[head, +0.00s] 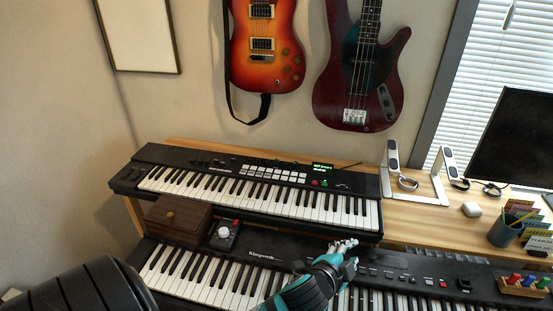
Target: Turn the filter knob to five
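A small dark box with a large pale knob (223,233) and a red part stands on the left of the lower keyboard. It may bear the filter knob; no label or number is readable. The upper keyboard (150,153) also has small dark controls on its panel, too small to tell apart. My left gripper (343,246) is over the lower keyboard (285,262), well to the right of the pale knob and apart from it. Its pale fingers point up and away, and their opening is unclear. My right gripper is not in view.
A brown wooden box (178,217) sits just left of the knob box. The upper keyboard's front edge overhangs behind them. At right are a white stand (417,195), a pen cup (503,232), a rack of coloured pegs (524,286) and a monitor (515,140). Two guitars hang above.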

